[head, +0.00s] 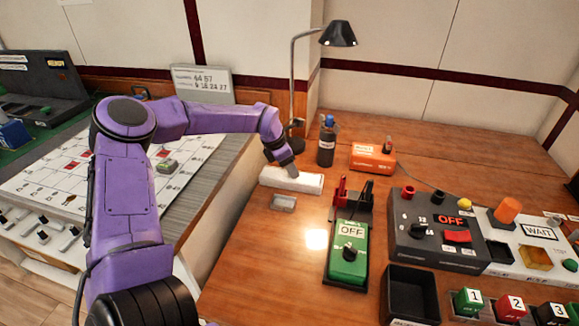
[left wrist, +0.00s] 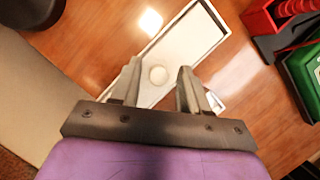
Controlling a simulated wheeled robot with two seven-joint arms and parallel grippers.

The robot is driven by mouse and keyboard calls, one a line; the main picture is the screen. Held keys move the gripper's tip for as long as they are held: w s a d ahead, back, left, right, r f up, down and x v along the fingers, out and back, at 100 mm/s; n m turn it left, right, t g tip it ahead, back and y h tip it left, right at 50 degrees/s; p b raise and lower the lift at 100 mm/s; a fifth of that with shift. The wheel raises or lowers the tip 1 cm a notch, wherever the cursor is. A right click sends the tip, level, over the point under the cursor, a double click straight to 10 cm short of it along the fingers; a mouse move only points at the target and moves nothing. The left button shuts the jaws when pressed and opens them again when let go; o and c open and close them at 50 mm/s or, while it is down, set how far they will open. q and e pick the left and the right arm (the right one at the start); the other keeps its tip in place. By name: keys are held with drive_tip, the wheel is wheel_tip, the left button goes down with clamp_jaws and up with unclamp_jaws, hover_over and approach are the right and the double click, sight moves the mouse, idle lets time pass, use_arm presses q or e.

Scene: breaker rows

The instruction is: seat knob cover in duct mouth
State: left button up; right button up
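A long white box-like piece (head: 292,181), likely the duct, lies on the wooden table in the head view. In the left wrist view the white piece (left wrist: 192,43) has a recessed, open-looking part at its far end. A small pale round thing (left wrist: 158,75), perhaps the knob cover, shows on its near part. My left gripper (head: 291,172) is above the white piece, and its fingers (left wrist: 160,80) are apart on either side of the round thing, with gaps visible. Whether the fingertips touch the white piece is unclear. My right gripper is not in view.
A small grey tray (head: 283,204) lies just in front of the white piece. A green switch box (head: 347,255) marked OFF and a dark panel (head: 436,232) stand to the right. A lamp (head: 293,95) and a dark bottle (head: 326,146) stand behind.

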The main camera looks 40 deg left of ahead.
sight(281, 178)
use_arm(q)
drive_tip(key=p+v, duration=0.3)
drive_tip(key=v, duration=0.9)
idle(0.3)
